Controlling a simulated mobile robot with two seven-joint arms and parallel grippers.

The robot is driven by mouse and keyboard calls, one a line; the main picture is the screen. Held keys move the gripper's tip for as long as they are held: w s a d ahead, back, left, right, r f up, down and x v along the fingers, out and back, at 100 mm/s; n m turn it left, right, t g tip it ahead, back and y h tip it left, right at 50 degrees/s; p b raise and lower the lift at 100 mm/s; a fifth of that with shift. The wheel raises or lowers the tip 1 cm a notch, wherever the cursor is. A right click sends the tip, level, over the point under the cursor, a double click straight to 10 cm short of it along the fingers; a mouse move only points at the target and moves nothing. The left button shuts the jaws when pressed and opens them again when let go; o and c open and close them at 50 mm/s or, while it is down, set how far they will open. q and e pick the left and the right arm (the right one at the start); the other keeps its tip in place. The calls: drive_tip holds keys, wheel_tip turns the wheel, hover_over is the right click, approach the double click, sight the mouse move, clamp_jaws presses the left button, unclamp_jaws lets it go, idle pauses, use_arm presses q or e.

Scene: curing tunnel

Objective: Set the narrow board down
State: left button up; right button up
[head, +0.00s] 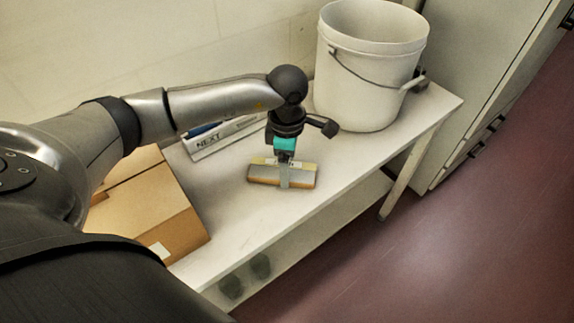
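The narrow board (303,177) is a short grey bar with a yellowish strip at its back and an orange-brown lower edge. My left gripper (284,181) points down over the middle of it. One grey finger lies against the board's near face; the other finger is hidden behind it. The gripper looks shut on the board. The board lies roughly level, over the white table (245,222). I cannot tell whether it touches the top or hangs just above it. My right gripper is not in view.
A white bucket (365,85) with a wire handle stands at the table's back right. A cardboard box (150,212) is at the left. A white tray marked "NEXT" (207,144) lies by the wall. Bare tabletop surrounds the board. Dark objects (260,267) sit on the lower shelf.

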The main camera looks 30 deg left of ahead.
use_arm(q)
drive_tip(key=shift+f, duration=0.15)
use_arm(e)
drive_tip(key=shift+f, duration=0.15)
use_arm(q)
drive_tip(key=o, duration=1.3)
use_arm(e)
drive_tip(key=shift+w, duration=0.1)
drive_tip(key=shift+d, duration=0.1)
use_arm(q)
drive_tip(key=shift+r, duration=0.25)
wheel_tip(320, 180, up, 7)
drive_tip(key=shift+f+p, duration=0.2)
drive_tip(key=shift+p, duration=0.55)
wheel_tip(320, 180, up, 5)
drive_tip(key=shift+r+p, duration=0.15)
drive_tip(key=shift+p, duration=0.25)
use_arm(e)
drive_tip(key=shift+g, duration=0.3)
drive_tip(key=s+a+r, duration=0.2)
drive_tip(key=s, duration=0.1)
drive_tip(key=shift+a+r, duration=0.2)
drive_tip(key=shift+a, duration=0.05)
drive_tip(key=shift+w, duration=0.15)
